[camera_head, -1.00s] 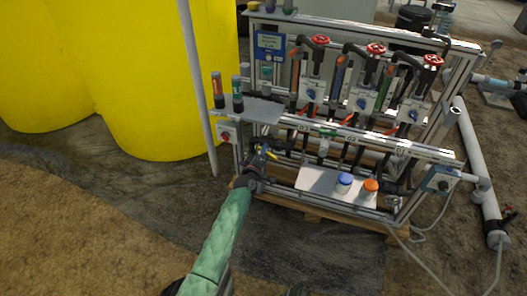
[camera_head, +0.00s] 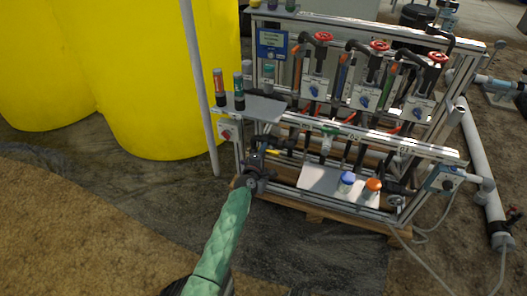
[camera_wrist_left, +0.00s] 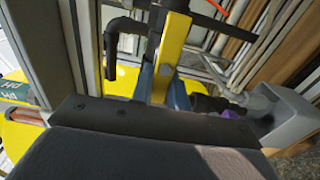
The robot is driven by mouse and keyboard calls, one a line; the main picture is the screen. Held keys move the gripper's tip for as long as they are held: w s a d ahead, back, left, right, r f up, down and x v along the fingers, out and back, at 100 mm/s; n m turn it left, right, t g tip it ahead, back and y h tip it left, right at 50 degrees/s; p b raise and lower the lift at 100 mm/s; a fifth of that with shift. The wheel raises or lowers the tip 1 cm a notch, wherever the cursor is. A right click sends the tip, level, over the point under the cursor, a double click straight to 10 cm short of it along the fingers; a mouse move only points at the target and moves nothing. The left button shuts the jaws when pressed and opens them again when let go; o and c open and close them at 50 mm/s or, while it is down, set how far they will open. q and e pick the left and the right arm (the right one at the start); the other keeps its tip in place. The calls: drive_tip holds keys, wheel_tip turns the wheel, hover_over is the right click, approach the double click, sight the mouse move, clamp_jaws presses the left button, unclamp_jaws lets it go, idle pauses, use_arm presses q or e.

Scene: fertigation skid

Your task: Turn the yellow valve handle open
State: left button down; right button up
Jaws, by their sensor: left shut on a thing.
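The yellow valve handle (camera_head: 272,152) is at the lower left of the skid frame, small and partly hidden by my gripper in the head view. In the left wrist view the handle (camera_wrist_left: 171,52) is a flat yellow bar running up from between my fingers. My left gripper (camera_head: 259,160) is shut on it, and its blue fingertips (camera_wrist_left: 162,84) sit on either side of the bar. The valve body is mostly hidden. My right gripper is in neither view.
A grey upright post (camera_head: 205,100) stands left. Ground in front is clear.

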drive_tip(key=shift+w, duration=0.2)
use_arm(q)
drive_tip(key=c, duration=1.4)
unclamp_jaws()
drive_tip(key=shift+a, duration=0.1)
drive_tip(key=shift+o, duration=0.2)
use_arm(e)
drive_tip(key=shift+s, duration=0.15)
use_arm(q)
drive_tip(key=v, duration=0.7)
drive_tip(key=shift+s+p, duration=0.3)
drive_tip(key=shift+s, duration=0.05)
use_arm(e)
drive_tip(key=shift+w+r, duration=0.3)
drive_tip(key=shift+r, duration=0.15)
